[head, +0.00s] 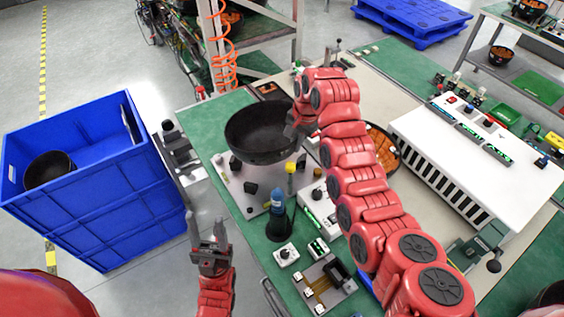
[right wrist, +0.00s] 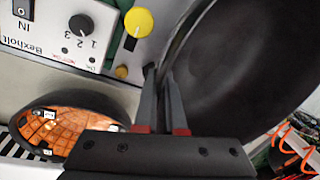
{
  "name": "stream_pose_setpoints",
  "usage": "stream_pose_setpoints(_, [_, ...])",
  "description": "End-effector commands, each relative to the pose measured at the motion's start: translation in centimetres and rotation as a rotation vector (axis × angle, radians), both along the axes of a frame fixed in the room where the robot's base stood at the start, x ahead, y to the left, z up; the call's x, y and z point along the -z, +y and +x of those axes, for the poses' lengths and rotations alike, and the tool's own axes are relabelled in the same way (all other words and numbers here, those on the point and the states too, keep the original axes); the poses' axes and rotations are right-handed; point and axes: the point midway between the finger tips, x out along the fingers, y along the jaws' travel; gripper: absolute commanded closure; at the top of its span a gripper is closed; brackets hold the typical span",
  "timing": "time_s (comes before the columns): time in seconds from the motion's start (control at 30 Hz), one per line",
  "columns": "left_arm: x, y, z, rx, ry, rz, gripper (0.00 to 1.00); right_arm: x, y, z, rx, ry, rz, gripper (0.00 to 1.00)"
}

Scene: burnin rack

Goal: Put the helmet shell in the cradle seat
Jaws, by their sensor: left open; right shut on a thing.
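The helmet shell (head: 262,128), a black bowl with its hollow side up, is at the back of the green bench. My right gripper (head: 291,128) is shut on its right rim; the right wrist view shows both fingers (right wrist: 161,105) on the rim of the shell (right wrist: 235,75). The cradle seat (head: 235,187) is a pale plate with black blocks, just below and in front of the shell. The shell hides its back part, and I cannot tell whether they touch. My left gripper (head: 207,228) is open and empty, off the bench's left edge.
A blue crate (head: 95,205) at the left holds another black shell (head: 48,168). An orange-lined shell (head: 384,150) lies right of my right arm. A blue-capped bottle (head: 277,218), a yellow knob (head: 291,168) and control boxes (head: 286,255) crowd the cradle. A white slotted rack (head: 470,150) stands right.

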Motion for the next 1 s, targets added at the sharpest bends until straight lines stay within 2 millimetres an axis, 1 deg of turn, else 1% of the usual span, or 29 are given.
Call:
stream_pose_setpoints(0.03, [-0.8,0.0,0.0,0.000,0.000,0.000,0.50,0.5,0.0,-0.1,-0.001,0.004,0.000,1.00])
stream_pose_setpoints(0.2, [-2.1,0.0,0.0,0.000,0.000,0.000,0.50,3.8,-0.1,-0.2,-0.003,0.008,-0.002,1.00])
stream_pose_setpoints(0.53, [-3.4,0.0,0.0,0.000,0.000,0.000,0.50,7.5,0.0,-0.2,-0.006,0.007,-0.002,1.00])
stream_pose_setpoints(0.63, [-3.5,0.0,0.0,0.000,0.000,0.000,0.50,8.2,0.0,0.0,-0.005,0.001,0.001,1.00])
stream_pose_setpoints(0.87, [-3.4,0.0,0.0,0.000,0.000,0.000,0.50,8.3,0.0,0.0,-0.005,0.000,0.001,1.00])
stream_pose_setpoints(1.0, [-3.0,0.0,0.0,0.000,0.000,0.000,0.50,8.8,0.0,0.0,-0.005,0.000,0.000,1.00])
